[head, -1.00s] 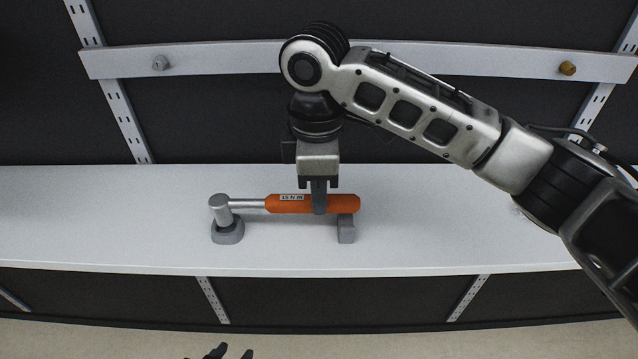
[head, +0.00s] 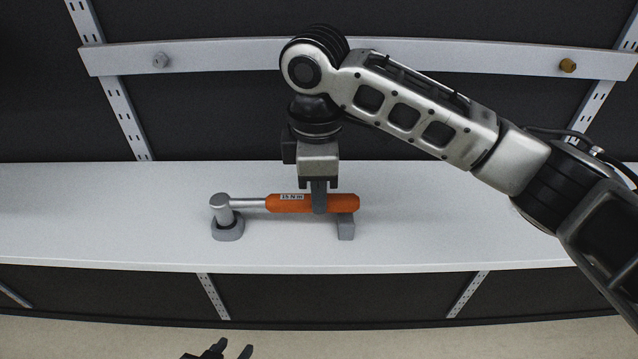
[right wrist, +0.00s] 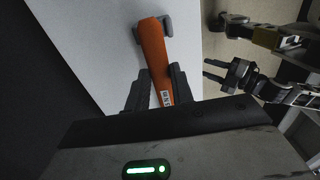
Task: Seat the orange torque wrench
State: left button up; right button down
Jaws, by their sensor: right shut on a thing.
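The orange torque wrench (head: 285,203) lies level above the white shelf, its silver head to the left and its handle marked "15 N m". The head stands over a round grey holder (head: 229,232); I cannot tell if it is fully down in it. The handle's right end is at a grey block rest (head: 346,230). My right gripper (head: 319,208) comes from above and is shut on the handle; in the right wrist view the wrench (right wrist: 154,55) is between its fingers (right wrist: 155,85). My left gripper (head: 232,350) is low at the front, open and empty.
The white shelf (head: 450,220) is clear on both sides of the wrench. Behind it a pale rail (head: 450,60) crosses the dark back panel, with a grey knob (head: 160,61) and a brass knob (head: 567,66). The floor (head: 400,340) shows in front.

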jog(key=shift+f, duration=0.9)
jog(key=c, duration=1.1)
grip_release()
notch_tip(320, 180, up, 16)
jog(key=shift+a+f, duration=0.1)
jog(key=shift+a, duration=0.05)
